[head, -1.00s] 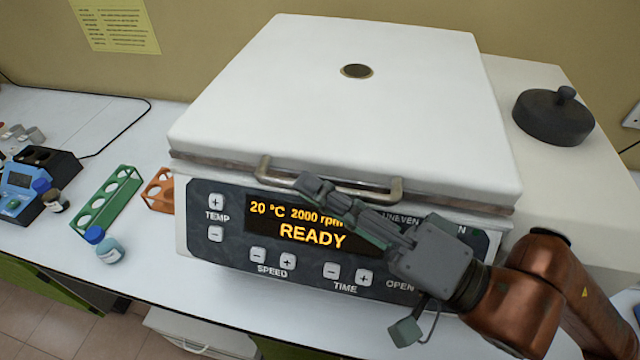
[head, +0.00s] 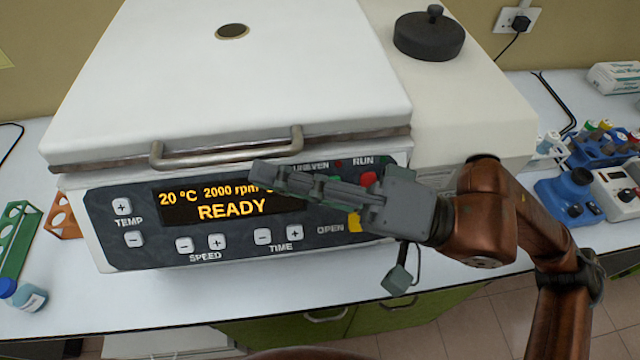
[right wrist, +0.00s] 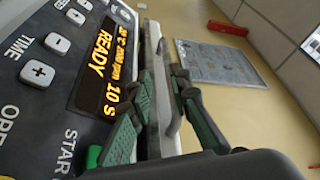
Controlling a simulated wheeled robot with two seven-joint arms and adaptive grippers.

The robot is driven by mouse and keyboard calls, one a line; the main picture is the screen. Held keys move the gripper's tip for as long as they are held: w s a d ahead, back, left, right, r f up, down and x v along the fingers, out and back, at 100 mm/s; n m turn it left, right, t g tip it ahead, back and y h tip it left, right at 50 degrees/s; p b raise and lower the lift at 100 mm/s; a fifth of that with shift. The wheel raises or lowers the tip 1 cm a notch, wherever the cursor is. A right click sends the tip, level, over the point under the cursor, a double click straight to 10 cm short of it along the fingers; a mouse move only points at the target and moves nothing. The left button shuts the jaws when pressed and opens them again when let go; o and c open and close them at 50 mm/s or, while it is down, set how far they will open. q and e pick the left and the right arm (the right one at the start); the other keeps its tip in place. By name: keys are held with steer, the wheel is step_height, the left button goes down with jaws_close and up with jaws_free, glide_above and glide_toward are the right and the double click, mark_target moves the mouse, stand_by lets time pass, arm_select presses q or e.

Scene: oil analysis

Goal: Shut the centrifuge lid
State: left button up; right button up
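The centrifuge has a white lid (head: 240,80) lying flat over its body, with no open gap showing along the front edge. A metal handle (head: 228,148) runs along that edge; it also shows in the right wrist view (right wrist: 172,85). The front panel display (head: 225,203) reads READY, 20 °C and 2000 rpm. My right gripper (head: 262,172) is in front of the panel, just below the handle's right part. In the right wrist view its two fingers (right wrist: 161,80) are apart, with the handle seen between or beyond them. My left gripper is out of view.
A black knobbed cap (head: 429,36) sits on the cream unit (head: 465,100) to the right. Green (head: 14,238) and orange (head: 62,214) racks and a blue-capped bottle (head: 28,296) are at left. Blue instruments (head: 570,190) stand at right. The front counter strip is clear.

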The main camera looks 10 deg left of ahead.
steer(key=shift+s+d+f, duration=0.1)
steer(key=shift+d+f, duration=0.05)
steer(key=shift+d, duration=0.75)
steer(key=shift+s+d+f, duration=0.1)
steer(key=shift+s+d, duration=0.05)
steer(key=shift+d, duration=0.8)
steer(key=shift+s+d+f, duration=0.1)
steer(key=shift+d+f, duration=0.05)
steer(key=shift+d, duration=0.75)
